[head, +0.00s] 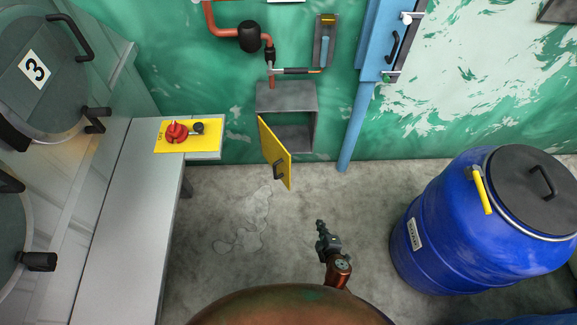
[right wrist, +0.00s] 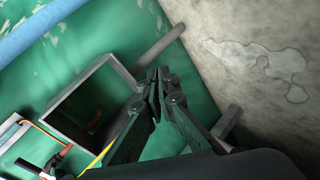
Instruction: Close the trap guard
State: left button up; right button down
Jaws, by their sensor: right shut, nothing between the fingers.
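The trap guard is a yellow hinged door (head: 273,152) with a dark handle (head: 278,170). It stands swung open at the left side of a grey wall box (head: 287,95), whose inside shows. In the right wrist view the box (right wrist: 122,70) has its open front showing, and only a thin yellow edge of the guard (right wrist: 96,161) shows behind my gripper. My right gripper (head: 320,225) is shut and empty, in front of the box, to the right of the guard and apart from it. Its fingers (right wrist: 160,84) also show in the right wrist view. My left gripper is out of view.
A grey bench (head: 130,220) with a red knob (head: 177,132) on a yellow plate is at left. A blue drum (head: 440,235) stands at right. A blue wall post (head: 355,130) and red pipe (head: 225,32) are near the box. The floor between is clear, with a puddle.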

jog(key=w+a+r+n+t+y+b, duration=0.25)
jog(key=w+a+r+n+b, duration=0.2)
jog(key=a+r, duration=0.55)
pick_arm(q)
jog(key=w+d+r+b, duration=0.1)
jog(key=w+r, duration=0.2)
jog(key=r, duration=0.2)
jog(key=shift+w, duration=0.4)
pick_arm(e)
notch_tip(320, 180, up, 11)
jog(key=n+t+y, duration=0.1)
jog(key=n+t, duration=0.1)
jog(key=t, duration=0.1)
send_over(286, 166)
jog(key=s, duration=0.4)
jog(key=shift+w, duration=0.1)
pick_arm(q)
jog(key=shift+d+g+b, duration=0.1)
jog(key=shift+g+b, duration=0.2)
pick_arm(e)
jog(key=shift+y, duration=0.35)
